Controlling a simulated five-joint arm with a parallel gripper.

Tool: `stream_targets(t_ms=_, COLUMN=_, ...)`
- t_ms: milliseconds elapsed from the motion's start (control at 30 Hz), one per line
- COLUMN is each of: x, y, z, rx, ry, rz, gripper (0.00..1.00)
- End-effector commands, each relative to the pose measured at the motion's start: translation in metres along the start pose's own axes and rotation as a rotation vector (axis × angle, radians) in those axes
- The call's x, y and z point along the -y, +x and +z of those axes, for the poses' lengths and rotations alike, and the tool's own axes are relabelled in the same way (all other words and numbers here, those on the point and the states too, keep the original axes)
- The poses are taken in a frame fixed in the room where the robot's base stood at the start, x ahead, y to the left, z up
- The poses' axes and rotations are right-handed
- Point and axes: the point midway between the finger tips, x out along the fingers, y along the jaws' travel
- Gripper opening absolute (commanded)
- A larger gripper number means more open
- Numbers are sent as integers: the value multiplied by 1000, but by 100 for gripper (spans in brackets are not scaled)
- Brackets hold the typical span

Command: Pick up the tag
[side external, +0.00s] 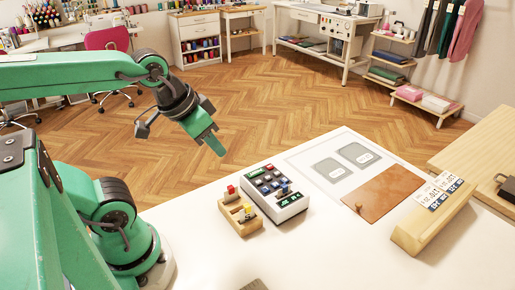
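Printed white tags with dark blocks (438,192) lean on a light wooden holder (415,238) at the right of the white table. I cannot tell whether they are separate or which one is the task's tag. My gripper (214,143) hangs above and behind the table's far edge, well to the left of the tags and touching nothing. One green finger shows, pointing down and right; the other is hidden or merged with it, so its opening is unclear. I see nothing held at its tip.
A keypad device (290,206) and a small wooden block with red and yellow pegs (241,222) stand mid-table. A white sheet with two grey rounded patches (333,172) and a brown flat piece (375,202) lie between device and holder. The front table is mostly clear.

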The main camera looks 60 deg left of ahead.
Motion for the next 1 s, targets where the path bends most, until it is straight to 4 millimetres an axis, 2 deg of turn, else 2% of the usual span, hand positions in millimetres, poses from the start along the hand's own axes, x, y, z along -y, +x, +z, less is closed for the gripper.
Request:
stream_targets(t_ms=267, x=-1, y=2, z=-5, rx=17, ry=0, rz=1, gripper=25)
stream_targets(t_ms=467, x=-3, y=11, z=-21, rx=68, ry=-1, rz=4, gripper=25)
stream_targets(t_ms=767, x=-8, y=40, z=-53, rx=182, ry=-1, rz=9, gripper=25)
stream_targets(t_ms=1000, x=-14, y=72, z=-77, rx=271, ry=-2, rz=9, gripper=25)
